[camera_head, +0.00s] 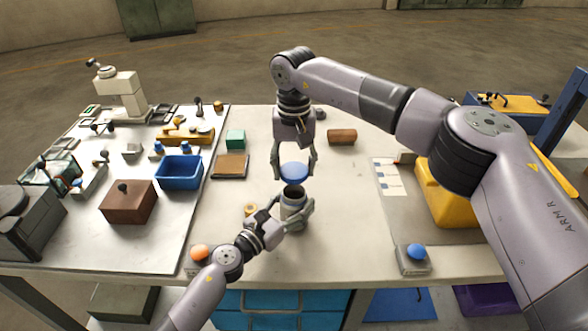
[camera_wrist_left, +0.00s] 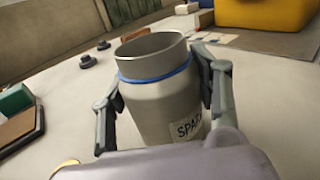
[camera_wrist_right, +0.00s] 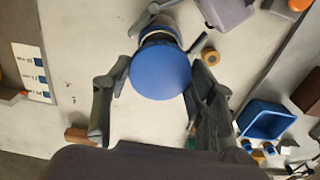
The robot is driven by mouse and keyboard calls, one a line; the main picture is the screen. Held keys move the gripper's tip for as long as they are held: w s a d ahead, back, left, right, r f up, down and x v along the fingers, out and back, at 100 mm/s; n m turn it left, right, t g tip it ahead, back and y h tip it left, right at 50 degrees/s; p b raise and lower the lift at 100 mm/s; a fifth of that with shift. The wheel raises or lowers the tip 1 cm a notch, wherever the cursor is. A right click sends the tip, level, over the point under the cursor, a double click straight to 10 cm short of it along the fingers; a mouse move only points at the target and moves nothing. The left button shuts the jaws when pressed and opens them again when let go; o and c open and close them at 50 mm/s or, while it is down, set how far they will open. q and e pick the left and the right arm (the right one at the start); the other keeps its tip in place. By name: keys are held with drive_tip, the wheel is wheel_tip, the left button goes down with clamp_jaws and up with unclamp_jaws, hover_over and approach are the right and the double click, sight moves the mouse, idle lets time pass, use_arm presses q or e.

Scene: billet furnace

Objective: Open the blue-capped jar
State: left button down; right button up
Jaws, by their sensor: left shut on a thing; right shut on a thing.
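The grey metal jar (camera_head: 293,205) stands upright near the middle of the table, its mouth open. In the left wrist view the jar (camera_wrist_left: 155,105) shows an empty-looking rim, a blue ring round its neck and a partly hidden label. My left gripper (camera_head: 291,211) is shut on the jar's body, one finger on each side. The round blue cap (camera_head: 294,171) is off the jar, held just above its mouth. My right gripper (camera_head: 294,177), coming from above, is shut on the cap, which also shows in the right wrist view (camera_wrist_right: 160,71).
A blue bin (camera_head: 180,172), brown box (camera_head: 128,203) and several tools stand to the left. A small yellowish ring (camera_head: 250,209) lies beside the jar. A brown cylinder (camera_head: 341,137) lies behind right. A yellow bin (camera_head: 440,200) and blue button (camera_head: 416,252) are right.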

use_arm(q)
drive_tip(key=shift+c, duration=2.4)
unclamp_jaws()
